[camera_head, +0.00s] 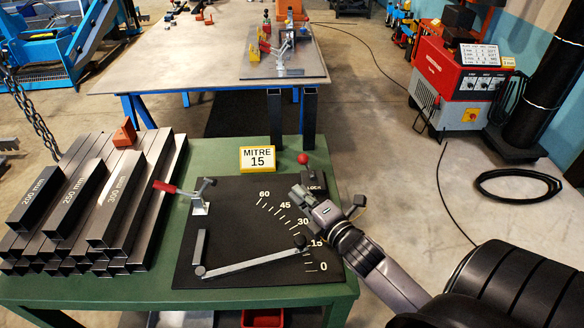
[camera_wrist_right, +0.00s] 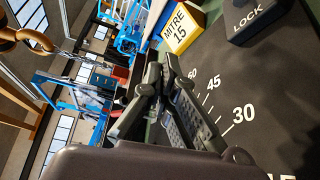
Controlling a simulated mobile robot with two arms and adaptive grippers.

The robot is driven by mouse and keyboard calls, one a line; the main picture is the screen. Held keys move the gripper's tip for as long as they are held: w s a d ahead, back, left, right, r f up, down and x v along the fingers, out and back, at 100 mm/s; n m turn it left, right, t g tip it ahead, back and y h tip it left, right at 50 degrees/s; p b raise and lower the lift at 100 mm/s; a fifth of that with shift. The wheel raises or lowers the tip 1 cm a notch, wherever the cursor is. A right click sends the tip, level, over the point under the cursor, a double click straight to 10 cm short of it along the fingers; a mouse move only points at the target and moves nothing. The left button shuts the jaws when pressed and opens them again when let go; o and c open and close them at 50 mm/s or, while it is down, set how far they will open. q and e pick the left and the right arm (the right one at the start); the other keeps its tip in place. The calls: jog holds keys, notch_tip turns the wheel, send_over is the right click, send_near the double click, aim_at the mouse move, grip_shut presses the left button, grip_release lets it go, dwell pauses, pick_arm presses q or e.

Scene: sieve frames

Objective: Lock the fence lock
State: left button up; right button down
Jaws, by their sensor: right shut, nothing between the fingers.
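The fence lock is a black block marked LOCK (camera_head: 314,186) at the back right of the black mitre plate (camera_head: 225,235). Its lever ends in a red ball (camera_head: 303,158) standing up at the block's back left. In the wrist view the lock block (camera_wrist_right: 262,18) is at the top right; its red ball is not seen there. The grey fence bar (camera_head: 255,262) runs from a pivot at the lower left to a knob near the 15 mark. My right gripper (camera_head: 296,192) is shut and empty, just in front and left of the lock. My left gripper is out of view.
A yellow sign reading MITRE 15 (camera_head: 258,159) stands behind the plate. A red-handled clamp (camera_head: 199,207) is on the plate's left. Stacked dark steel tubes (camera_head: 100,205) fill the green table's left side. Another work table (camera_head: 190,60) stands behind.

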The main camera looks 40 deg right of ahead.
aim_at(307, 167)
jog(key=shift+w, duration=0.3)
jog(key=w, duration=0.3)
jog(key=w+p, duration=0.1)
jog(key=w, duration=0.2)
jog(key=w+f, duration=0.1)
jog(key=w, duration=0.2)
jog(key=shift+w+d, duration=0.15)
jog(key=shift+d, duration=0.05)
jog(key=d, duration=0.1)
jog(key=d+p, duration=0.1)
jog(key=shift+s+d+r+p, duration=0.2)
jog(key=shift+s+d+p, duration=0.1)
jog(key=shift+d, duration=0.1)
jog(key=shift+s+d+r, duration=0.1)
jog(key=shift+s+d, duration=0.05)
jog(key=shift+d, duration=0.3)
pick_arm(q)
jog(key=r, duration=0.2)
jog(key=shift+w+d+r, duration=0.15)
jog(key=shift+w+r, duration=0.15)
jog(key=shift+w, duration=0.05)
